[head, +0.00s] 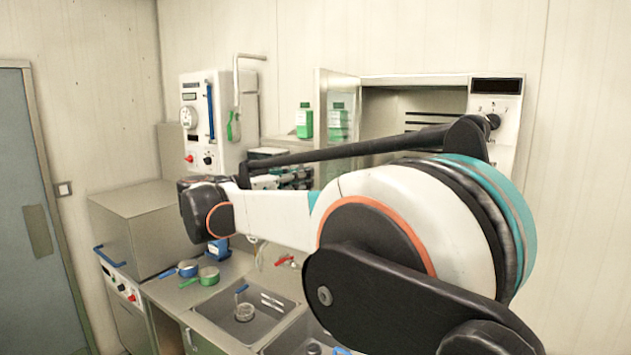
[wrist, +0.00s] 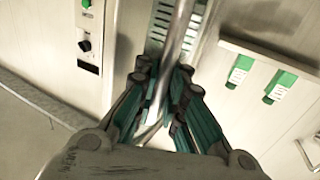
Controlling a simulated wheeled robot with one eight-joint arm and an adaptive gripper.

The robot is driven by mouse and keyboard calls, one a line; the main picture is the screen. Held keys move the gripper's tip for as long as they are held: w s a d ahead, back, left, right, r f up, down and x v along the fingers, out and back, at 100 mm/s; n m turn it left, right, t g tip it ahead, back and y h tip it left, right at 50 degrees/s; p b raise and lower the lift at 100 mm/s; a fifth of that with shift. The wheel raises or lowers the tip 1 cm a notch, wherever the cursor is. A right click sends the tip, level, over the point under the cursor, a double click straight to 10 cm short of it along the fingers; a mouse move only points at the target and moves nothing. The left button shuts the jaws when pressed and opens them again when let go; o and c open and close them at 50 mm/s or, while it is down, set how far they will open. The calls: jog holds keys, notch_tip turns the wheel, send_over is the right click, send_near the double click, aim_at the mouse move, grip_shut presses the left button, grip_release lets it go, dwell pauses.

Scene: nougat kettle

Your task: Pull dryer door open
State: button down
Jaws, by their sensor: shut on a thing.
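The dryer (head: 385,110) is the pale cabinet at the back right in the head view, with its dark slotted inside partly visible. Its door (head: 322,95) stands open at the left of the opening, swung out toward me. My gripper (wrist: 165,85) is shut on a metal bar (wrist: 181,30) that runs between its dark teal fingers; the bar looks like the door handle. In the head view my gripper (head: 288,178) is low in front of the door, and my arm hides the handle and the door's lower part.
Green bottles (head: 304,120) stand by the door; one may be a reflection. A wall unit (head: 205,120) with a pipe is left of them. My arm crosses the middle.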

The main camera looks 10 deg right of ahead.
jog(key=shift+w+a, duration=0.1)
jog(key=shift+a, duration=0.2)
jog(key=c, duration=2)
grip_release()
jog(key=o, duration=0.3)
jog(key=shift+a, duration=0.2)
jog(key=shift+o, duration=0.2)
jog(key=shift+d, duration=0.1)
jog(key=v, duration=1.2)
